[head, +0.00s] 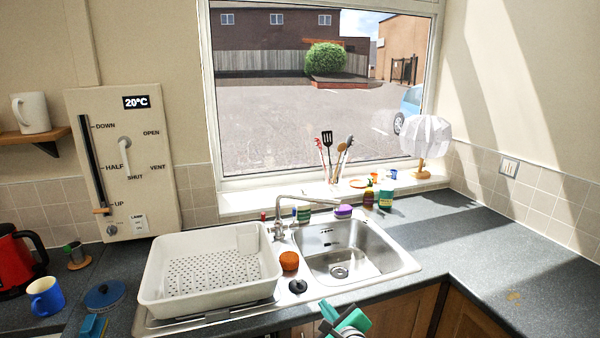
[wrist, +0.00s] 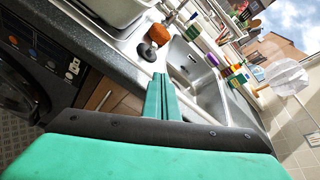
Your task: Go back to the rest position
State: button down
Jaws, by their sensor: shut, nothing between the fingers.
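My gripper (head: 346,318) is at the bottom edge of the head view, in front of the counter near the sink. In the wrist view its green fingers (wrist: 162,98) are together with nothing between them. The sink (head: 350,258) lies just beyond my gripper, and its basin looks empty. The lower part of my arm is cut off by the frame.
A white dish rack (head: 160,290) stands left of the sink, with an orange sponge (head: 289,261) and a black plug (head: 298,286) between them. The tap (head: 290,215) rises behind. A lamp (head: 426,138) stands on the sill. The right counter (head: 490,270) is mostly clear.

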jog(key=s+f+n+h, duration=0.2)
jog(key=s+f+n, duration=0.4)
jog(key=s+f, duration=0.5)
jog(key=s+f+n+h, duration=0.2)
jog(key=s+f+n, duration=0.4)
jog(key=s+f, duration=0.5)
jog(key=s+a+r+n, duration=0.2)
jog(key=s+r+n, duration=0.1)
jog(key=s, duration=0.7)
jog(key=s+a+r+n+t, duration=0.1)
jog(key=s+a+r+n, duration=0.1)
jog(key=s+n, duration=0.4)
jog(key=s+a+r+n, duration=0.3)
jog(key=s+r+n, duration=0.1)
jog(key=s, duration=1)
jog(key=shift+r+n+t+y, duration=0.25)
jog(key=shift+n+t+y, duration=0.05)
jog(key=shift+n, duration=0.4)
